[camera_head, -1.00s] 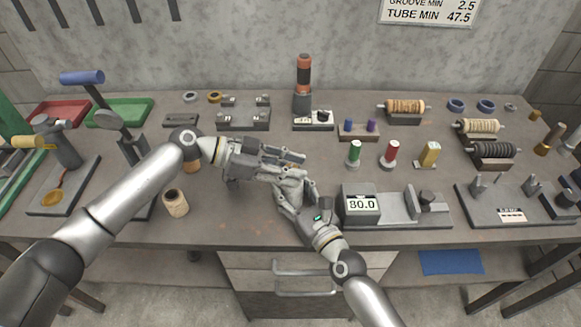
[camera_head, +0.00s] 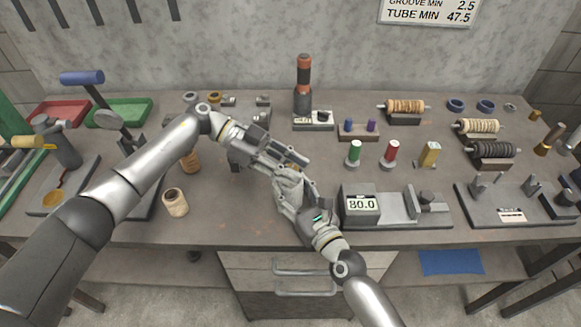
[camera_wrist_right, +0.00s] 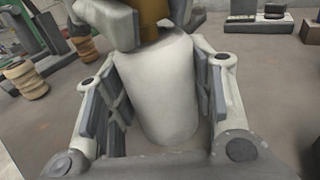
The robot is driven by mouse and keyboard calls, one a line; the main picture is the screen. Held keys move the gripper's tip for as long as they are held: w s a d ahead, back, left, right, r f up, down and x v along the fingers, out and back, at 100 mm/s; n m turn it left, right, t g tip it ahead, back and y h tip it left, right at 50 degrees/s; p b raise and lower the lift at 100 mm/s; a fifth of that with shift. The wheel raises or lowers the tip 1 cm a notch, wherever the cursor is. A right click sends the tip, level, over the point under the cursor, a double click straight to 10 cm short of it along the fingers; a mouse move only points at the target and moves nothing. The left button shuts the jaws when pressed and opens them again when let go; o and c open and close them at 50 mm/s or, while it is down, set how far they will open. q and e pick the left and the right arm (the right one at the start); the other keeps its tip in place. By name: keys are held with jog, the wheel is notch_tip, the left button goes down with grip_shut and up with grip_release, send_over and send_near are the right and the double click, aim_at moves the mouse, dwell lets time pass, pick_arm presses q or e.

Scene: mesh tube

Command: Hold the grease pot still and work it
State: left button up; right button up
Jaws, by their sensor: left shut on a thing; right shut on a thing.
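The grease pot is a pale, off-white cylinder (camera_wrist_right: 158,85) with an ochre-brown upper part (camera_wrist_right: 152,28). In the right wrist view it stands between the pads of my right gripper (camera_wrist_right: 160,100), which is shut around the pale body. My left gripper shows at the top of that view (camera_wrist_right: 140,18), with its grey pads on either side of the ochre part. In the head view my left gripper (camera_head: 298,168) reaches in above my right gripper (camera_head: 290,190). The pot is mostly hidden there by the fingers.
A gauge block with an 80.0 display (camera_head: 362,205) stands close to the right of my right gripper. A pale spool (camera_head: 176,202) stands left on the bench. The bench front is mostly clear.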

pick_arm(q)
jog(key=shift+w+f+m+g+y, duration=0.15)
jog(key=shift+m+g+y, duration=0.55)
jog(key=shift+m+g, duration=0.7)
jog(key=shift+m+g+y, duration=0.3)
jog(key=shift+g, duration=0.1)
jog(key=o, duration=1.1)
jog(key=shift+c, duration=0.2)
jog(key=shift+r, duration=0.2)
notch_tip(320, 180, up, 10)
jog(key=shift+f, duration=0.1)
